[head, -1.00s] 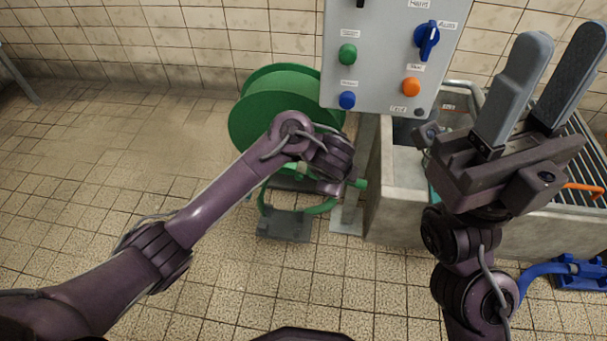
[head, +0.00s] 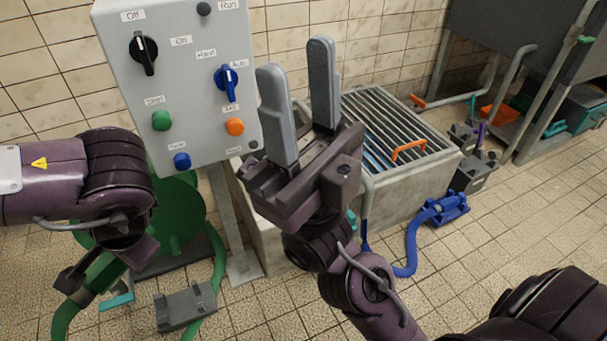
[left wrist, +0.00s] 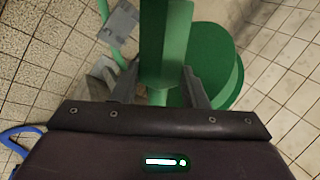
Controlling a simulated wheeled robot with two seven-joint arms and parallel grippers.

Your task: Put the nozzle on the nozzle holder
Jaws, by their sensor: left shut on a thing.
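My left gripper (head: 90,278) is at the lower left of the head view, partly hidden by its own wrist. It is shut on the green nozzle (left wrist: 165,45), which stands between its two fingers in the left wrist view. A green hose (head: 65,318) hangs down from there. A grey block with raised clips (head: 185,308), which looks like the nozzle holder, lies on the floor to the right of the left gripper and apart from it. It also seems to show in the left wrist view (left wrist: 118,20). My right gripper (head: 296,62) is raised, open and empty.
A grey control panel (head: 190,75) on a post stands close behind both grippers. The green hose reel (head: 175,215) is behind the left wrist. A concrete basin with a grate (head: 385,130) stands behind the right gripper. A blue holder (head: 445,208) with a blue hose lies on the right floor.

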